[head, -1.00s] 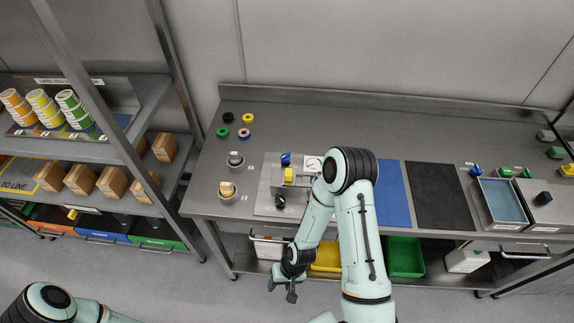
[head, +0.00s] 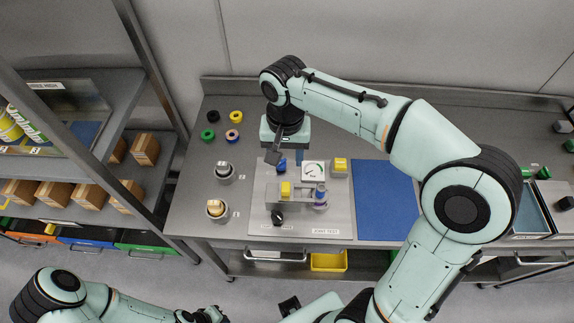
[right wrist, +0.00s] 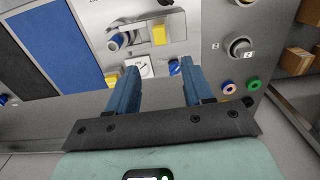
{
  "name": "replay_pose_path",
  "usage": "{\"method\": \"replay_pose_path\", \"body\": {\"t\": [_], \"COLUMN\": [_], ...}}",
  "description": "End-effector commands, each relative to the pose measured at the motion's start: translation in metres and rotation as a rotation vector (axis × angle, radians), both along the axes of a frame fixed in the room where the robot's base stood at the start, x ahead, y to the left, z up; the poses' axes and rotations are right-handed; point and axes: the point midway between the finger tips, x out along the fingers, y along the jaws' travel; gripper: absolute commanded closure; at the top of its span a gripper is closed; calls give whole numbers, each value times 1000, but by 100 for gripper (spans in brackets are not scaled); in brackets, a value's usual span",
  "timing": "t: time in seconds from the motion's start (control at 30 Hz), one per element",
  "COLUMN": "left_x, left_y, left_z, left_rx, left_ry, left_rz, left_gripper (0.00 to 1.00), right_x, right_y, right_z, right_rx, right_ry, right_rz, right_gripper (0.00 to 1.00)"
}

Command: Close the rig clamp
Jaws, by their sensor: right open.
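The test rig is a metal plate (head: 262,222) on the bench. On it is a grey block (head: 303,190) with a yellow part (head: 286,189), which I take for the clamp; its exact position is unclear. A blue-and-purple cylindrical part (head: 320,194) stands at the block's right end. The yellow part also shows in the right wrist view (right wrist: 158,35). My right gripper (head: 274,156) is above the rig's back-left edge, pointing down. Its blue fingers are apart and empty in the right wrist view (right wrist: 155,88). My left gripper (head: 208,315) is low at the bottom edge, partly cut off.
A gauge (head: 314,171), a yellow block (head: 340,164), a blue lever (head: 282,165) and a black knob (head: 278,218) crowd the rig. Two round holders (head: 223,172) (head: 215,208) and several coloured rings (head: 233,135) lie left. A blue mat (head: 384,200) is clear at right.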

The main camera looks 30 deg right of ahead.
Motion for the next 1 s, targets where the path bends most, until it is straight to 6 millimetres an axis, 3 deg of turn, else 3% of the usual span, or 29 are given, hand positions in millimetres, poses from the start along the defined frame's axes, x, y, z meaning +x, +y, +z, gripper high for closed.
{"method": "replay_pose_path", "body": {"t": [0.13, 0.27, 0.7, 1.0], "left_x": [-2, -5, -15, -16], "left_y": [0, 0, 0, 0], "left_z": [-2, -6, -19, -21], "left_rx": [0, 0, 0, 0], "left_ry": [4, 7, 18, 19], "left_rz": [1, 1, 0, 0], "left_gripper": [100, 100, 100, 100], "right_x": [-1, -2, -2, -1], "right_y": [0, -1, 0, 0], "right_z": [-5, -22, -110, -133], "right_rx": [-1, -1, 0, 0], "right_ry": [2, 6, 5, 1], "right_rz": [-1, -1, -1, -1], "right_gripper": [49, 49, 49, 49]}}
